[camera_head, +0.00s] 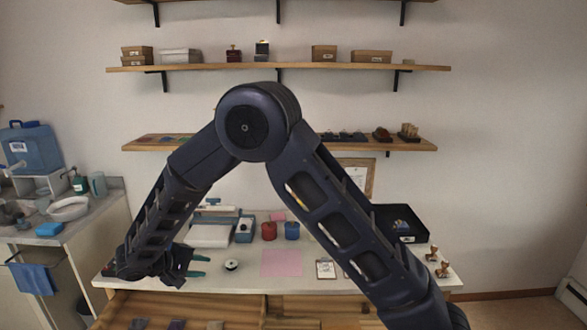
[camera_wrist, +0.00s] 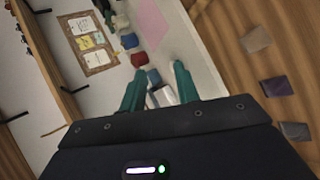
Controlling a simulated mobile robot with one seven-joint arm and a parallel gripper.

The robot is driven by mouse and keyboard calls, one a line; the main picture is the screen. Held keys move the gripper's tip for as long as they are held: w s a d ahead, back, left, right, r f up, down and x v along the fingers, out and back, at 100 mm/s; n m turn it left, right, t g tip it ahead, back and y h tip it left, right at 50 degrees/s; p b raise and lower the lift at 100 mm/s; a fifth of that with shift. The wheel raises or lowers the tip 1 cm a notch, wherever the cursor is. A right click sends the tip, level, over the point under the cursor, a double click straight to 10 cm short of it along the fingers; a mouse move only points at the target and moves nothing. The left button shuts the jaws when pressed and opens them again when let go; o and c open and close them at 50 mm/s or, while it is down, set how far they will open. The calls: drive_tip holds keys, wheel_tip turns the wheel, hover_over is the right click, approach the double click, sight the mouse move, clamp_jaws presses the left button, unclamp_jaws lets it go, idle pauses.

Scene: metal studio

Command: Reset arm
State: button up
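My arm is bent across the middle of the head view, with its elbow high in front of the shelves. My gripper (camera_head: 200,266) hangs at the left part of the white worktop (camera_head: 245,277), its green fingertips pointing right. In the wrist view my gripper (camera_wrist: 160,78) shows two green fingers standing apart. A white item (camera_wrist: 162,96) shows between and beyond them; I see nothing clamped. Whether the fingers touch the worktop cannot be told.
A red pot (camera_head: 269,231), a blue pot (camera_head: 292,231), a pink sheet (camera_head: 281,263) and a small clipboard (camera_head: 325,268) are on the worktop. A black box (camera_head: 403,224) and stamps (camera_head: 443,269) stand at right. Open drawers (camera_head: 180,305) lie in front. Wall shelves (camera_head: 220,67) are behind.

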drive_tip(key=w+d+r+m+g+y, duration=0.1)
drive_tip(key=w+d+r+m+g, duration=0.15)
drive_tip(key=d+r, duration=0.6)
drive_tip(key=w+d+r+m+g, duration=0.1)
drive_tip(key=w+d+r+g, duration=0.2)
drive_tip(key=d, duration=1)
drive_tip(key=w+d+r+m+g+y, duration=0.1)
drive_tip(key=w+d+r+m, duration=0.1)
drive_tip(key=w+d+r, duration=0.6)
drive_tip(key=s+d+r+m+y, duration=0.15)
drive_tip(key=s+d, duration=0.25)
drive_tip(key=d, duration=0.4)
drive_tip(key=s+d+r+m+y, duration=0.15)
drive_tip(key=s+d, duration=0.25)
drive_tip(key=d, duration=0.4)
drive_tip(key=s+d+r+m+t+y, duration=0.1)
drive_tip(key=s+d+m+t+y, duration=0.1)
drive_tip(key=s+d, duration=0.9)
drive_tip(key=shift+m+t, duration=0.35)
drive_tip(key=shift+t, duration=0.1)
